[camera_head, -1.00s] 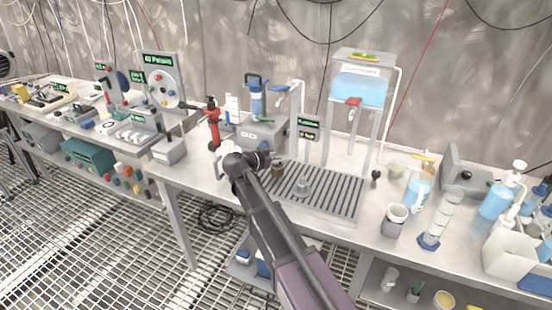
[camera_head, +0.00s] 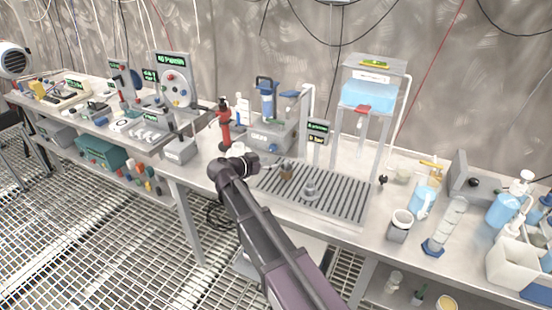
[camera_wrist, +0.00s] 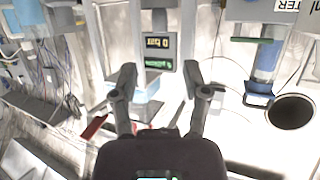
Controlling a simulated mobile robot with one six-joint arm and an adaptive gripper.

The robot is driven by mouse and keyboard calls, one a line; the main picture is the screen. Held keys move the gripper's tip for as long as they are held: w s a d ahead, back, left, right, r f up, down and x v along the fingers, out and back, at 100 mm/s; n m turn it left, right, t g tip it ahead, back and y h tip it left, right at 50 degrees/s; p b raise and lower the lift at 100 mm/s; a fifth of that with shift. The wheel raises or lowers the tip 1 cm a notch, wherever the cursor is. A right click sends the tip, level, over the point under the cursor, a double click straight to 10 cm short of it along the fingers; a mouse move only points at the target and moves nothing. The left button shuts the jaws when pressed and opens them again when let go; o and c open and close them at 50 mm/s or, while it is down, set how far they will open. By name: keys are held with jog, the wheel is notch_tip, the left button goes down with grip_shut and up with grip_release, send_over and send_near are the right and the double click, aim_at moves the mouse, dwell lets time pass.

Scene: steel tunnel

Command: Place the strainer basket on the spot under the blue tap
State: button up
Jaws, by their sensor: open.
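A small grey knobbed piece (camera_head: 310,190), which looks like the strainer basket, sits on the slatted drain tray (camera_head: 345,207). The blue tap (camera_head: 290,94) has a blue lever on a pale upright pipe behind the tray. My gripper (camera_head: 278,167) is over the tray's left end, left of the grey piece, beside a small brown object (camera_head: 286,173). In the wrist view my gripper (camera_wrist: 160,78) is open, with nothing between its fingers. The strainer basket cannot be made out in the wrist view. The exact spot under the tap is not clear.
A small display (camera_head: 317,133) stands behind the tray. A blue tank stand with a red tap (camera_head: 362,109) is behind it on the right. A red device (camera_head: 224,125) stands left of my gripper. A grey cup (camera_head: 400,224) and cylinder (camera_head: 446,225) stand to the right.

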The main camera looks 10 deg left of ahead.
jog(key=shift+p+v, duration=0.35)
jog(key=shift+v, duration=1.25)
